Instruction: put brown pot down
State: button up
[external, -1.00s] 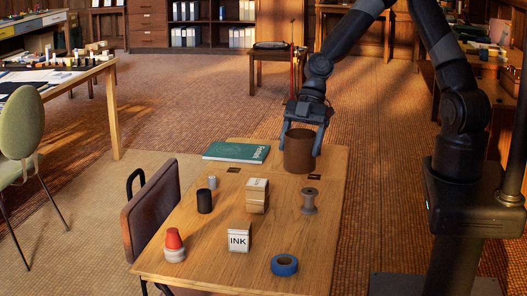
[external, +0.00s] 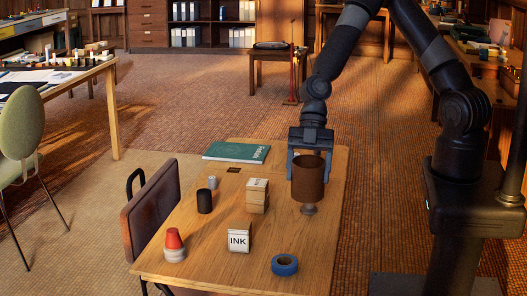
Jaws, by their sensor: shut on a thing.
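The brown pot (external: 308,181) is a dark brown open-topped cylinder near the right edge of the wooden table (external: 205,262). My gripper (external: 308,160) is shut on the pot from behind, with a finger showing at its left side and its right side. The pot is upright. It covers the upper part of a grey spool (external: 308,209), whose base shows just below the pot. I cannot tell whether the pot touches the spool or is held in front of or above it.
A blue tape roll (external: 284,265), an INK box (external: 238,240), stacked wooden blocks (external: 256,196), a black cylinder (external: 204,201), a small grey cylinder (external: 212,182) and a red-and-white piece (external: 174,246) stand on the table. A green book (external: 236,152) lies at the back. A chair (external: 150,215) is at left.

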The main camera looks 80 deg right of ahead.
jog(key=shift+a+r+x, duration=0.2)
jog(key=shift+a+x, duration=0.1)
jog(key=shift+x, duration=1.75)
jog(key=shift+a+r+x, duration=0.2)
jog(key=shift+a+x, duration=0.1)
jog(key=shift+x, duration=1.75)
jog(key=shift+a+r+x, duration=0.2)
jog(key=shift+a+x, duration=0.1)
jog(key=shift+x, duration=1.75)
jog(key=shift+w, duration=0.2)
jog(key=o, duration=1.2)
jog(key=shift+f, duration=0.1)
jog(key=shift+c, duration=0.2)
jog(key=v, duration=1.2)
jog(key=shift+d, duration=0.1)
